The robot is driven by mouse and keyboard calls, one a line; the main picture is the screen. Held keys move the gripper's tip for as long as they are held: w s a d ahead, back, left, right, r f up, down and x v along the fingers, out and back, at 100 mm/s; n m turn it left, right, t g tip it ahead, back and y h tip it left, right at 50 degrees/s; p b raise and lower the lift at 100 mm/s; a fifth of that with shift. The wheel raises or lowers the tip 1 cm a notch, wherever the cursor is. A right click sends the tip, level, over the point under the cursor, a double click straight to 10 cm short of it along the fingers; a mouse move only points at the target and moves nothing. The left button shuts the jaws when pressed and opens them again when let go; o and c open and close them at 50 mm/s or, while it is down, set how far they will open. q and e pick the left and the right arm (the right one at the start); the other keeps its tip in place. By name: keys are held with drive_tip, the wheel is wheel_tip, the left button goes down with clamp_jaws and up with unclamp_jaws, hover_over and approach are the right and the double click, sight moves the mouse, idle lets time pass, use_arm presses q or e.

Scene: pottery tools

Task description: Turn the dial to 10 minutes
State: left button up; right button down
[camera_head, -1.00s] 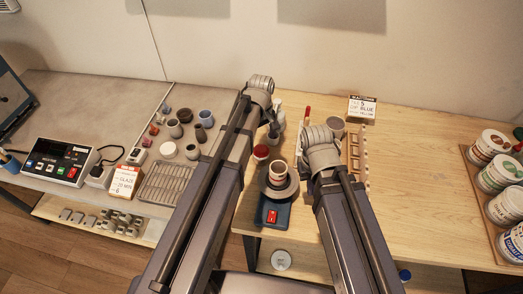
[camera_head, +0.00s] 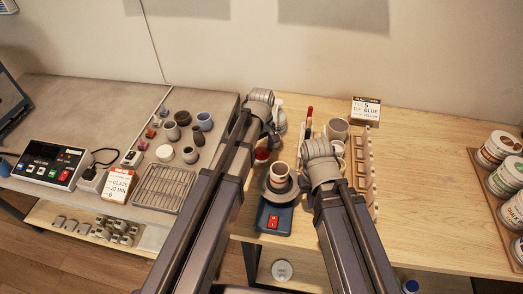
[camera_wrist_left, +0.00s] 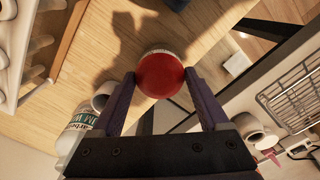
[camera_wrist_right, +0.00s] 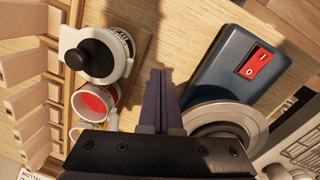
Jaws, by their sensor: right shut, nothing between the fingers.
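A round red-topped thing (camera_head: 262,155) with a pale rim stands on the wooden table, partly behind my left arm. No scale or numbers can be read on it, so I cannot tell whether it is the dial. In the left wrist view its red top (camera_wrist_left: 161,74) lies between the two fingers of my left gripper (camera_wrist_left: 160,76). That gripper is open, one finger on each side; contact is unclear. My right gripper (camera_wrist_right: 161,78) is shut and empty, beside the blue pottery wheel base (camera_wrist_right: 235,65) with its red switch (camera_wrist_right: 259,60).
A small pot (camera_head: 279,174) sits on the pottery wheel. A white bottle (camera_wrist_left: 83,138) stands close to my left gripper. Jars (camera_wrist_right: 96,100) and a wooden rack (camera_wrist_right: 25,110) are left of my right gripper. A control box (camera_head: 50,163) and a card (camera_head: 118,184) are on the grey table.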

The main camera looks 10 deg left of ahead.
use_arm(q)
drive_tip(key=c, duration=0.9)
drive_tip(key=shift+o, duration=0.2)
drive_tip(key=m, duration=0.5)
drive_tip(key=shift+m, duration=0.4)
drive_tip(key=m, duration=0.5)
drive_tip(key=shift+m, duration=0.4)
drive_tip(key=o, duration=1.3)
